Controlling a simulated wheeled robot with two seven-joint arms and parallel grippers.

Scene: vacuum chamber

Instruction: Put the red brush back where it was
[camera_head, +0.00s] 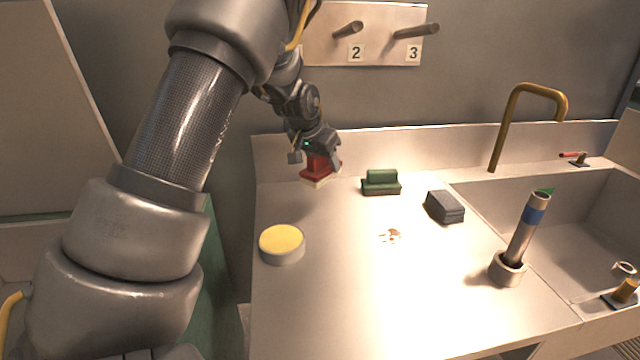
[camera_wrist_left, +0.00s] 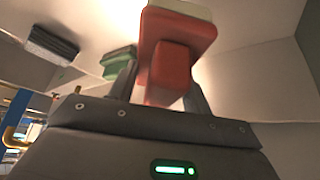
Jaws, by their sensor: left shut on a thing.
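The red brush (camera_head: 317,168) is at the back left of the counter, with its pale underside facing down. My left gripper (camera_head: 320,150) is shut on its red top. I cannot tell whether the brush touches the counter. In the left wrist view the red brush (camera_wrist_left: 172,68) sits between the two fingers of my left gripper (camera_wrist_left: 168,85). A green brush (camera_head: 381,183) lies on the counter just right of the red one, apart from it; it also shows in the left wrist view (camera_wrist_left: 118,62). My right gripper is not in view.
A dark grey block (camera_head: 445,207) lies further right, and a round yellow-topped tin (camera_head: 282,244) stands at the left edge. A blue-banded tube (camera_head: 522,232) stands beside the sink (camera_head: 560,225). A brass faucet (camera_head: 507,120) rises behind. The front counter is clear.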

